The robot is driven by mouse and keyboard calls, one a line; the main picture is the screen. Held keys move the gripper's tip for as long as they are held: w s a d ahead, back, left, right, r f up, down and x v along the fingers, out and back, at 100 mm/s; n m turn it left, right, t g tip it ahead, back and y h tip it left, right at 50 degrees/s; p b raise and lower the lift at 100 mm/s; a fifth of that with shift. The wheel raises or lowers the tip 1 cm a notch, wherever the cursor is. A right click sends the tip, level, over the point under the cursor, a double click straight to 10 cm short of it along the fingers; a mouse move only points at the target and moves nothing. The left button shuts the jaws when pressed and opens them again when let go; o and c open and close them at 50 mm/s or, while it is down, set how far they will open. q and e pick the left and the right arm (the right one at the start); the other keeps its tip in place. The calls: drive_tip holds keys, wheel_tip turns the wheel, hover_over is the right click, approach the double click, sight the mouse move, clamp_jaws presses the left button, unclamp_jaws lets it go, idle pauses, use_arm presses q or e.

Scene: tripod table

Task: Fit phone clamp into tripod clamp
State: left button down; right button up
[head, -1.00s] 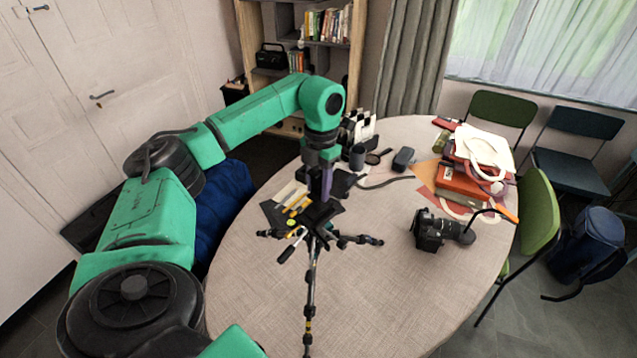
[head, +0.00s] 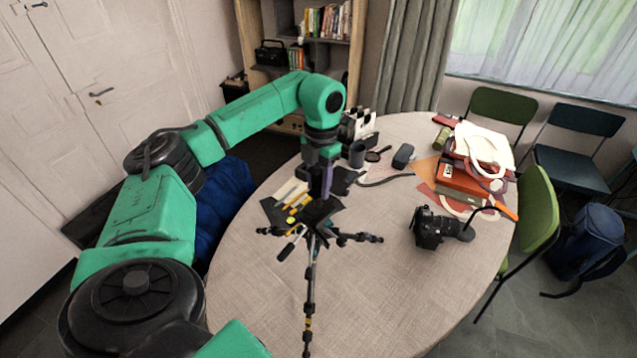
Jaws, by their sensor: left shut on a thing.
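The black tripod (head: 310,275) stands on the table with its legs spread, one leg pointing towards me. Its top, where the tripod clamp sits, is largely hidden under my left gripper. My left gripper (head: 321,201) points straight down over the tripod's top and is shut on a small dark thing, probably the phone clamp. The held thing is mostly hidden by the fingers and blends with the dark items behind it. I cannot tell whether it touches the tripod clamp. My right gripper is not in view.
A black camera (head: 432,228) stands right of the tripod. Behind it are a stack of red books (head: 463,180) and papers. The table (head: 400,300) is bare in front and right.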

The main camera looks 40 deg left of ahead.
sight(320, 172)
use_arm(q)
drive_tip(key=shift+p, duration=0.4)
idle(0.3)
drive_tip(key=shift+f+b, duration=0.55)
drive_tip(key=shift+f, duration=0.25)
drive_tip(key=shift+c, duration=1.8)
unclamp_jaws()
drive_tip(key=r, duration=0.1)
drive_tip(key=r+b, duration=0.1)
drive_tip(key=r, duration=0.3)
drive_tip(key=shift+w+b, duration=0.25)
drive_tip(key=shift+b, duration=0.1)
wheel_tip(320, 172, up, 10)
drive_tip(key=p, duration=0.4)
drive_tip(key=shift+f, duration=0.2)
